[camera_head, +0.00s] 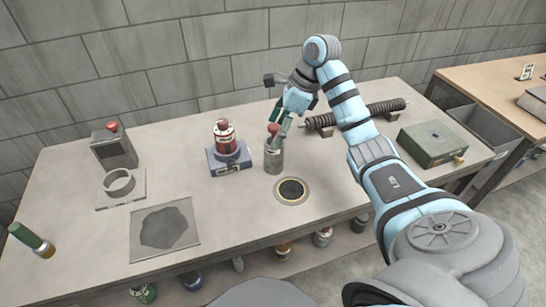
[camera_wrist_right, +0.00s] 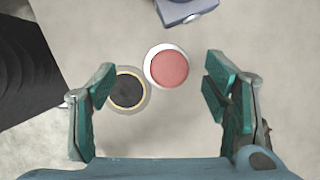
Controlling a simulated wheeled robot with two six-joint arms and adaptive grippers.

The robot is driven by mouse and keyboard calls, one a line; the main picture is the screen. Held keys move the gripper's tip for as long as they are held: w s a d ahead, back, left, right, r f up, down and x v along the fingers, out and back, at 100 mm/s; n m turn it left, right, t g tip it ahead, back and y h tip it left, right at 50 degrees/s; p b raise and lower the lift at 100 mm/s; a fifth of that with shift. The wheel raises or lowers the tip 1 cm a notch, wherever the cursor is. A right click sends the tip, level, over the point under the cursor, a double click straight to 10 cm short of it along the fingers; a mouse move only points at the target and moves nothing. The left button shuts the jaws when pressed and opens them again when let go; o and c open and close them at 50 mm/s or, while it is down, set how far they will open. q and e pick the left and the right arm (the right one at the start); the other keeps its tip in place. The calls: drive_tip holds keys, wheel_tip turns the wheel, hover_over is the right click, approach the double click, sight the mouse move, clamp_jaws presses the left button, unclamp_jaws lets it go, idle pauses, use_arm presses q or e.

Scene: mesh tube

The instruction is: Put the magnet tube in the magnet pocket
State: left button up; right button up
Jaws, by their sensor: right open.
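A grey canister with a red cap (camera_head: 273,155) stands upright on the table; in the right wrist view its round red top (camera_wrist_right: 168,68) shows from above. I take it for the magnet tube, though no label is readable. A dark round recess with a gold rim (camera_head: 291,190) lies just in front of it, possibly the magnet pocket; it also shows in the right wrist view (camera_wrist_right: 127,91). My right gripper (camera_head: 283,122) is open above the canister, whose cap appears between the spread fingers (camera_wrist_right: 160,88). My left gripper is not in view.
A red canister (camera_head: 225,138) stands on a blue base (camera_head: 244,164) to the left. A ribbed coil (camera_head: 355,116) and a green box (camera_head: 432,152) are to the right. A grey device (camera_head: 114,155), ring (camera_head: 118,182), dark patch (camera_head: 165,228) and green tube (camera_head: 30,236) are farther left.

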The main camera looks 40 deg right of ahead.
sight(269, 141)
drive_tip(key=x, duration=0.6)
drive_tip(key=shift+w+d+f, duration=0.15)
drive_tip(key=shift+w+f, duration=0.15)
drive_tip(key=shift+w, duration=0.1)
drive_tip(key=c, duration=1.5)
